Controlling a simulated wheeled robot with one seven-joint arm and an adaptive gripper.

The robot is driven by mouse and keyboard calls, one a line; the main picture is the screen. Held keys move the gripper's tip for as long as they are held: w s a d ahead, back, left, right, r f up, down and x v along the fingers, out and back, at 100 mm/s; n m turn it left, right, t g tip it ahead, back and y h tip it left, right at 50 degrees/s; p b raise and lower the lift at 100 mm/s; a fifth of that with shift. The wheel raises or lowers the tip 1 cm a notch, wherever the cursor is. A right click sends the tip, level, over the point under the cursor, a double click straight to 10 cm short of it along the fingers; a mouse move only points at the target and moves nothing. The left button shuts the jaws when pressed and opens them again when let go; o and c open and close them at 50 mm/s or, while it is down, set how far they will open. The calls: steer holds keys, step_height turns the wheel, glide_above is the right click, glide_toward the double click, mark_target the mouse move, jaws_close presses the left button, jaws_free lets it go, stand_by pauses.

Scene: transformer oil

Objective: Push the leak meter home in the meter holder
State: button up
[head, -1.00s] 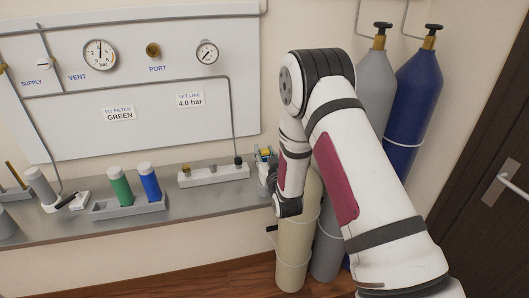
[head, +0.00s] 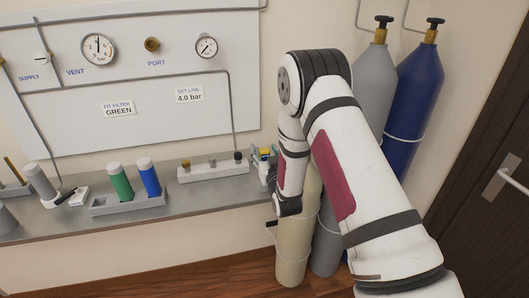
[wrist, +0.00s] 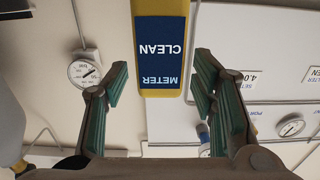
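The leak meter (wrist: 163,45) fills the top middle of the wrist view: a yellow body with a dark blue label reading METER CLEAN, upside down in the picture. My gripper (wrist: 162,95) is open, its green-padded fingers left and right of the meter's lower end, with a visible gap on each side. In the head view a small yellow-and-blue item, which looks like the meter (head: 265,153), stands at the right end of the shelf, partly behind my arm. The meter holder cannot be made out clearly, so I cannot tell how deep the meter sits.
The grey shelf (head: 225,197) carries a rack (head: 128,204) with a green and a blue filter, and a white fitting block (head: 213,173). The gauge panel (head: 140,75) rises behind. Gas cylinders (head: 412,90) and a door (head: 490,150) are at the right. A round gauge (wrist: 85,70) shows left in the wrist view.

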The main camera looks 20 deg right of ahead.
steer(key=shift+s, duration=0.15)
steer(key=s, duration=1.1)
steer(key=shift+s, duration=0.4)
steer(key=shift+w+r, duration=0.1)
step_height(320, 180, up, 14)
steer(key=s+g+b, duration=0.1)
steer(key=g+b, duration=0.1)
steer(key=g, duration=0.4)
steer(key=s+r+g, duration=0.3)
steer(key=s, duration=1.1)
steer(key=s+r+g, duration=0.3)
steer(key=s+r, duration=0.1)
steer(key=s, duration=0.9)
steer(key=shift+s+b, duration=0.4)
steer(key=shift+b, duration=0.05)
steer(key=shift+r, duration=0.1)
